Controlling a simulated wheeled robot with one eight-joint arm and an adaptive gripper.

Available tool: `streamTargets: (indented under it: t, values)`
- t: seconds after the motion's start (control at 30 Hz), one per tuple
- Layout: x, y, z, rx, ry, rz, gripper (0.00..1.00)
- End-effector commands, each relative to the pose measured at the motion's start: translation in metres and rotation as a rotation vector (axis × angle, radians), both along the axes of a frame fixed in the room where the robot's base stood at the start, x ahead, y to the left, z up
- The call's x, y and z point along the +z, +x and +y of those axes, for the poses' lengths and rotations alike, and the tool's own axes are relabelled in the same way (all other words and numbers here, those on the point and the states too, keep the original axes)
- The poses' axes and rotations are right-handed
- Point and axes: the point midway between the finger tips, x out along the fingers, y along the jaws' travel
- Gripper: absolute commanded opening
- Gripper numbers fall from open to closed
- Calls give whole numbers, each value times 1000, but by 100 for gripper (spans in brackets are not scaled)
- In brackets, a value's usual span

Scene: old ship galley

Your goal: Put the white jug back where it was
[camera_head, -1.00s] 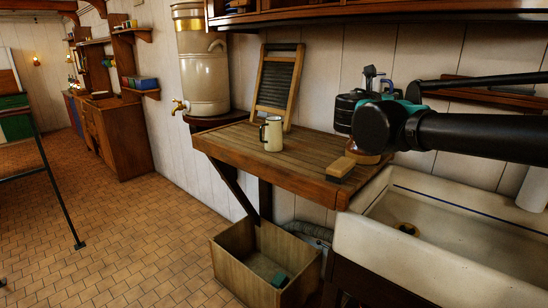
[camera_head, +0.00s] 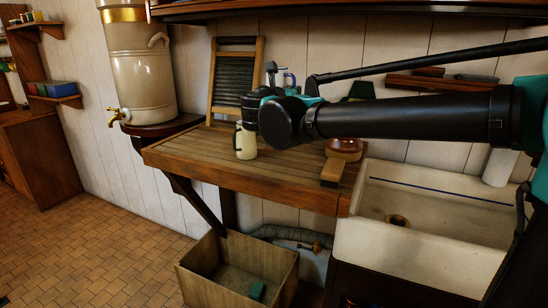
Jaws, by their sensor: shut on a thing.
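My arm reaches in from the right, and its dark wrist hangs over the back of the wooden counter (camera_head: 190,160).
A washboard (camera_head: 233,80) leans on the wall behind the mug. A large cream urn (camera_head: 140,70) with a brass tap stands at left. A brush (camera_head: 334,170) and a brown pot (camera_head: 345,150) are near the counter's right end, beside the white sink (camera_head: 420,250). A wooden crate (camera_head: 200,285) is below.

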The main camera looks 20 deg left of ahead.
Motion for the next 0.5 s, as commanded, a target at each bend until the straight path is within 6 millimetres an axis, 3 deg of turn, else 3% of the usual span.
streamTargets:
  t: [0.5]
  values:
    - [-115, 0, 0, 0, 0, -1, 0]
